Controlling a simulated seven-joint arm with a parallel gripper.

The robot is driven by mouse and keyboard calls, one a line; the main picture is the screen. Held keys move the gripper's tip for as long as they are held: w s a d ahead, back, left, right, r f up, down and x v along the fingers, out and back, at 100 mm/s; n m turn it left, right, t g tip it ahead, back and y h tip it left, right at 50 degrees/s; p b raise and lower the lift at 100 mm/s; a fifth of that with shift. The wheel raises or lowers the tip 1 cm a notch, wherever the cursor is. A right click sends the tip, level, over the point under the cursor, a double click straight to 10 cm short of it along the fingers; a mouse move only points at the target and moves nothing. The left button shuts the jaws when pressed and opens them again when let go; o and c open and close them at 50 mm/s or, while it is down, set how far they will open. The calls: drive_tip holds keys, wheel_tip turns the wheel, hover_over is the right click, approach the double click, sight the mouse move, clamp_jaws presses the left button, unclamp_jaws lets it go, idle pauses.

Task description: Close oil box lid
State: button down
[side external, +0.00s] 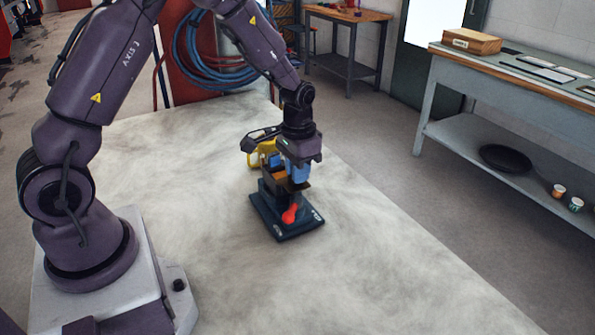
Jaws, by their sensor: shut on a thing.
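The oil box (272,187) appears to be the small dark and brown unit on a dark blue base plate (287,228), which lies on the pale table. A red lever-like part (290,214) stands at the front of the unit. My gripper (297,180) points down over the unit's upper right. It is shut on a part at the brown top, which looks like the lid. Blue pieces show at the fingers. The gripper hides much of the top, so the lid's angle and hinge cannot be told.
A yellow looped object (256,152) shows just behind the unit, partly covered by my gripper. The pale tabletop (390,285) is clear around the base plate. A grey workbench (520,85) stands apart at the right, with a wooden box (471,41) on it.

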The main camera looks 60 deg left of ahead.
drive_tip(key=n, duration=0.2)
drive_tip(key=a+n, duration=0.2)
drive_tip(key=n, duration=0.1)
drive_tip(key=shift+w+n, duration=0.3)
drive_tip(key=n, duration=0.1)
drive_tip(key=a+n, duration=0.1)
drive_tip(key=n, duration=0.3)
drive_tip(key=shift+s+a, duration=0.15)
drive_tip(key=shift+a, duration=0.25)
drive_tip(key=n, duration=0.2)
drive_tip(key=a+n, duration=0.1)
drive_tip(key=shift+s+n, duration=0.3)
drive_tip(key=shift+n, duration=0.1)
drive_tip(key=shift+s+a+n, duration=0.25)
drive_tip(key=shift+n, duration=0.55)
drive_tip(key=shift+s+a+n, duration=0.2)
drive_tip(key=shift+n, duration=0.6)
drive_tip(key=c, duration=1.2)
unclamp_jaws()
drive_tip(key=shift+o, duration=0.2)
wheel_tip(320, 180, up, 13)
